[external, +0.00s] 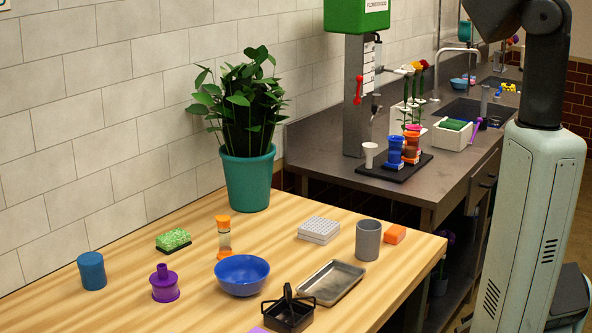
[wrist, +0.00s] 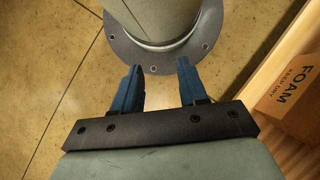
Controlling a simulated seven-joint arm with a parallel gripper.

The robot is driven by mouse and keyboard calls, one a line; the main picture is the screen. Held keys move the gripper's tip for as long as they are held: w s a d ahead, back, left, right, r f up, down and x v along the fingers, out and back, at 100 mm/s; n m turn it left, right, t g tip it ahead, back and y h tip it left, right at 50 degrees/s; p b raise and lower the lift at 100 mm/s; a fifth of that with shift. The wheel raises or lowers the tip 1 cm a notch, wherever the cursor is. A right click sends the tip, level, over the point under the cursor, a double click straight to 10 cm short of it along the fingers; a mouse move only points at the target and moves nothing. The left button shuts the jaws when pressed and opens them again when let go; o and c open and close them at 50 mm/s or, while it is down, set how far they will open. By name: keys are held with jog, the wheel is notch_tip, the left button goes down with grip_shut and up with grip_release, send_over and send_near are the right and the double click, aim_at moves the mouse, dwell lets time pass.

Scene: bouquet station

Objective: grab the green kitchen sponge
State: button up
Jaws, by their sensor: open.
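The green kitchen sponge (external: 174,238) lies on the wooden table in the external view, toward the left and near the tiled wall. It has a speckled green top and a dark lower layer. The wrist view does not show it. My gripper (wrist: 160,88) shows in the wrist view with its two blue fingers apart and nothing between them. It points down over the floor, beside my own base. The external view does not show my gripper, so it is well away from the sponge.
Around the sponge stand a blue cup (external: 92,271), a purple bottle (external: 165,284), an orange-capped shaker (external: 223,237) and a blue bowl (external: 242,274). A potted plant (external: 247,180) rises behind. A metal tray (external: 332,283) and grey cup (external: 368,240) stand right. A box marked FOAM (wrist: 292,85) is beside my gripper.

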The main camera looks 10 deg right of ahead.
dwell(0.4)
jog(key=o, duration=1.1)
